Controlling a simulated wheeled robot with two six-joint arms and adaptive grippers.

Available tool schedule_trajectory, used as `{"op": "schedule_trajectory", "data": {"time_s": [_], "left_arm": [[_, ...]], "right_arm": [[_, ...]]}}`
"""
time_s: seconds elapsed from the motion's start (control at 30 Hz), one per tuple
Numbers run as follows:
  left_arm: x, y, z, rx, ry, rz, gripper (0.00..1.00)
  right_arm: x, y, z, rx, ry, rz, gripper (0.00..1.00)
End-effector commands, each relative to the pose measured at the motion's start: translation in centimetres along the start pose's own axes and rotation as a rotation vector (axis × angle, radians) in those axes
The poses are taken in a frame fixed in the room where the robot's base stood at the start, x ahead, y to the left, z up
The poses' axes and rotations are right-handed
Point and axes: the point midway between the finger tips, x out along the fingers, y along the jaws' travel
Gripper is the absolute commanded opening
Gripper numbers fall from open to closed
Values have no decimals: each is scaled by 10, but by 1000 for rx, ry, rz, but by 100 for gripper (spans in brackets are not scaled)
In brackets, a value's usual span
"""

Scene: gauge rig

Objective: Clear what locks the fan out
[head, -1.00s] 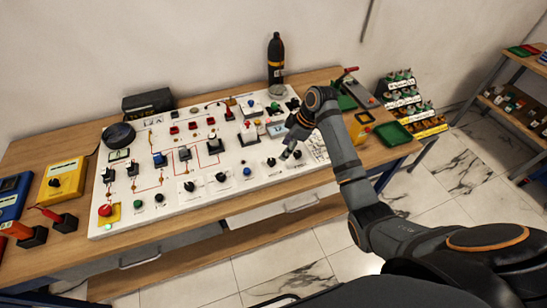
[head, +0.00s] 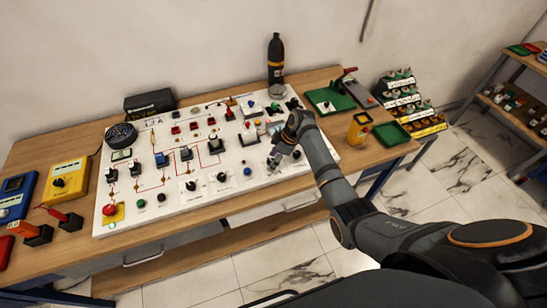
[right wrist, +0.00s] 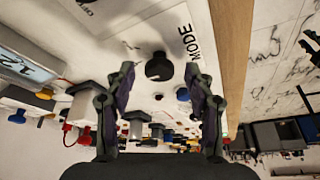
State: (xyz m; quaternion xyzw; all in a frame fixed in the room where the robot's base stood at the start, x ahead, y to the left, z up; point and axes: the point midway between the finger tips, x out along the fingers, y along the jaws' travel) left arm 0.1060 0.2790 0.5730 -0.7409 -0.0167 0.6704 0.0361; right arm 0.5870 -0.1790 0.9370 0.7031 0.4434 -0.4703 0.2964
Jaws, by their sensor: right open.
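The white panel (head: 215,205) lies on the bench with switches, knobs and red lines on it. A round black fan-like unit (head: 121,136) sits at its back left corner. A red mushroom button (head: 109,210) on a yellow base is at the front left corner. My right gripper (head: 275,163) is low over the front right part of the panel, open and empty. In the right wrist view, a black knob (right wrist: 158,68) beside the word MODE shows beyond and between the open fingers (right wrist: 157,108). I cannot tell if they touch it. My left gripper is out of view.
A yellow meter (head: 70,178) stands left of the panel. A dark bottle (head: 276,62) stands behind it. A green tray (head: 342,99), a yellow container (head: 359,128) and another green tray (head: 391,134) are to the right. Low switches crowd the panel.

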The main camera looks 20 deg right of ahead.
Motion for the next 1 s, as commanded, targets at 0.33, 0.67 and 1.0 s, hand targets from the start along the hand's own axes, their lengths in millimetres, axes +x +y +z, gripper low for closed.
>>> {"op": "schedule_trajectory", "data": {"time_s": [0.33, 0.67, 1.0], "left_arm": [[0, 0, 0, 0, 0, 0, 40], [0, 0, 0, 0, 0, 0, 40], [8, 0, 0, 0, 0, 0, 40]], "right_arm": [[0, 0, 0, 0, 0, 1, 34], [0, 0, 0, -1, 0, 0, 0], [1, 2, 0, -91, 1, -37, 0]]}}
